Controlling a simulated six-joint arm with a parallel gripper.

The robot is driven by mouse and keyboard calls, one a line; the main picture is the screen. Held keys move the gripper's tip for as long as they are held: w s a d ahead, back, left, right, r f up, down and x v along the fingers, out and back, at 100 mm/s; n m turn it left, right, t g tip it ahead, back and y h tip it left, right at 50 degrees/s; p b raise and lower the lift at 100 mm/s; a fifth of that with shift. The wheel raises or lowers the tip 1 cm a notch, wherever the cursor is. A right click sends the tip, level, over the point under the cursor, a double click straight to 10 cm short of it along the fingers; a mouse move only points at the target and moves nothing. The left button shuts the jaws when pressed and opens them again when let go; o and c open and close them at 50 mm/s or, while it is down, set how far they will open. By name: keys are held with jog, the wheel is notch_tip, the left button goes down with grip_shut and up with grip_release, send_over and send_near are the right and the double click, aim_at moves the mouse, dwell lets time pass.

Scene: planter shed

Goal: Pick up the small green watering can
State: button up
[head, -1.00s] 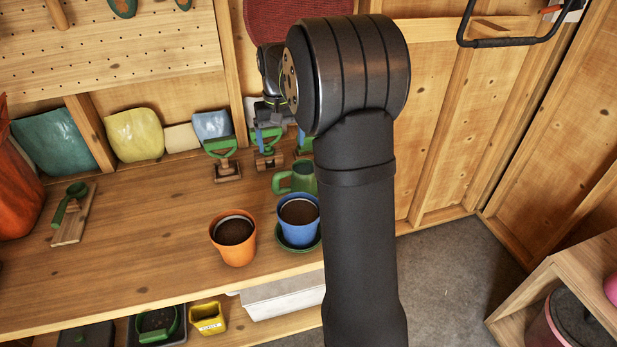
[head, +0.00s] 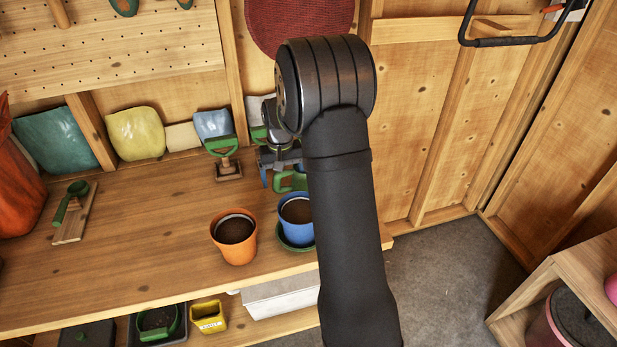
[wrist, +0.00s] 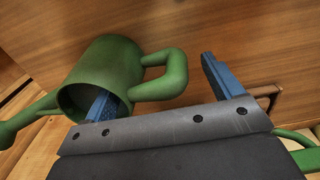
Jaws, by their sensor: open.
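The small green watering can (head: 293,182) stands near the right end of the bench, partly hidden by my arm. In the wrist view the can (wrist: 105,65) fills the left side, with its mouth facing the camera, its spout at far left and its looped handle towards the right. My gripper (wrist: 155,77) is open with blue fingers. The handle lies between the fingers in this view. The left finger overlaps the can's mouth and appears to reach into it; the right finger is beyond the handle, apart from it. Contact cannot be told.
A blue pot (head: 296,209) on a green saucer and an orange pot (head: 234,238) stand in front of the can. A green-handled tool (head: 224,150) on a wooden stand is to its left. The bench's middle is clear.

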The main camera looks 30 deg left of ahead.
jog(key=c, duration=1.5)
jog(key=shift+r, duration=0.2)
jog(key=shift+r, duration=1.65)
jog(key=shift+d+r, duration=0.1)
jog(key=shift+r, duration=0.2)
jog(key=shift+w+d+r, duration=1.15)
jog(key=shift+d+r, duration=2.05)
jog(key=shift+d, duration=2.1)
jog(key=shift+s+a+f+m+y, duration=0.1)
jog(key=shift+s+a+m+y, duration=0.45)
jog(key=shift+s+a+m, duration=2.25)
jog(key=shift+s+a+r+m+y, duration=0.2)
jog(key=shift+s+a+y, duration=0.8)
jog(key=shift+a, duration=3.6)
jog(key=shift+s+a+f+m+y, duration=0.2)
jog(key=shift+s+a+m, duration=1.4)
jog(key=shift+s+a, duration=1.5)
